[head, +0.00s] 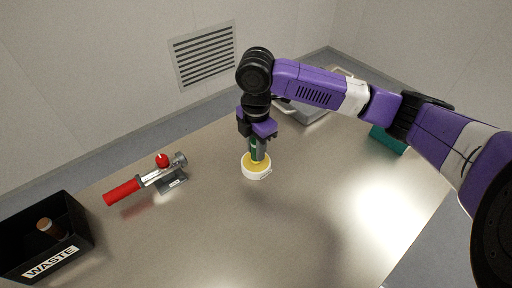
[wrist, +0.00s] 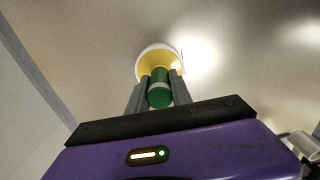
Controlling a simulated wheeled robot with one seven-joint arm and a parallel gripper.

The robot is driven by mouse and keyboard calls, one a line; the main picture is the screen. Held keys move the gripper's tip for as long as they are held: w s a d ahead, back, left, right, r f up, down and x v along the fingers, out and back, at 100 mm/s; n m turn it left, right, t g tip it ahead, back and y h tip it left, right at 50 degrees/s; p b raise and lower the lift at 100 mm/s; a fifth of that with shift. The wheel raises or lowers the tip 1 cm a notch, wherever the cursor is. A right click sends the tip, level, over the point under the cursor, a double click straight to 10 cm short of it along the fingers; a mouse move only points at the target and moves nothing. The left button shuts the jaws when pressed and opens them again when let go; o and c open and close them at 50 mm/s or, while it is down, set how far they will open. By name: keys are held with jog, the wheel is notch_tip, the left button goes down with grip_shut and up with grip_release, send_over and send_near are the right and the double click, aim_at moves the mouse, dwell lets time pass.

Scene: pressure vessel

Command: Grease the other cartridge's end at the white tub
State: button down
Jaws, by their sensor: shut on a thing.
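The white tub (head: 256,172) with yellow grease inside stands on the metal table near its middle. My gripper (head: 258,143) points down over the tub, shut on a green cartridge (head: 257,154) with a pale band. The cartridge's lower end is at the yellow grease; whether it touches cannot be told for sure. In the wrist view the green cartridge (wrist: 160,90) sits between the two fingers, with the tub (wrist: 150,50) and its yellow grease just beyond it. Another cartridge, brown-topped (head: 45,225), is inside the black waste bin.
A black bin marked WASTE (head: 78,222) stands at the left. A red-handled metal vessel fitting (head: 150,180) with a red knob lies left of the tub. A grey tray (head: 306,113) and a teal block (head: 388,140) are at the back and right. The front table is clear.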

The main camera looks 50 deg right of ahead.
jog(key=shift+r+p, duration=2.4)
jog(key=shift+r, duration=0.95)
jog(key=shift+f, duration=0.1)
